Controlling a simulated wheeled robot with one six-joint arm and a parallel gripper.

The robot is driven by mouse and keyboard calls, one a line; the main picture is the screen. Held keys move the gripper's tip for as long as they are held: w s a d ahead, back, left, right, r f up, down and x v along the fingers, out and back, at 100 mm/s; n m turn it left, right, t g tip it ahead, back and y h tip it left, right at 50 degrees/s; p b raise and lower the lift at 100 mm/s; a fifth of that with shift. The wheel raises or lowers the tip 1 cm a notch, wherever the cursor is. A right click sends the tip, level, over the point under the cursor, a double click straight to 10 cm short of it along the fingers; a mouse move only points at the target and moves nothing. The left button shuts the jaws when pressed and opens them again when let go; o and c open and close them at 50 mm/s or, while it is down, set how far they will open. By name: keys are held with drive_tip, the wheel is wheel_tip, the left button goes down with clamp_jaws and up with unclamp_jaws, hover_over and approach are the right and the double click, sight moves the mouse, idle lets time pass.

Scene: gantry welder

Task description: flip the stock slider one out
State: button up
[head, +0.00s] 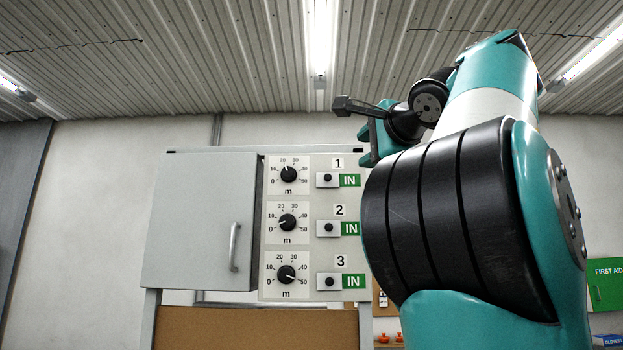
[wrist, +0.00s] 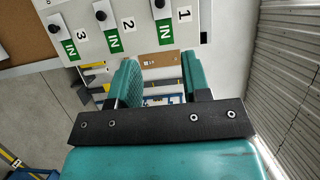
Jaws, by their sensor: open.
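Stock slider one (head: 327,179) is the top slider on the panel, below the number 1. Its black knob sits at the left, and a green IN label (head: 350,180) shows to its right. In the wrist view slider one (wrist: 161,6) is at the top edge, partly cut off, with its IN label (wrist: 165,35) below it. My gripper (head: 368,143) is up at the panel's upper right in the head view. In the wrist view my gripper (wrist: 161,60) has its teal fingers apart with nothing between them. The gap lies just beyond slider one's label; contact cannot be told.
Sliders two (head: 327,228) and three (head: 327,282) sit below, both showing IN. Several dials (head: 288,175) line the panel's left side. A grey cabinet door (head: 198,222) with a handle stands left of them. My arm covers the right side of the head view.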

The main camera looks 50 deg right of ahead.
drive_tip(key=w, duration=0.1)
drive_tip(key=p, duration=0.6)
approach(329, 177)
drive_tip(key=p+x, duration=0.3)
drive_tip(key=x, duration=0.6)
drive_tip(key=shift+c, duration=0.2)
clamp_jaws()
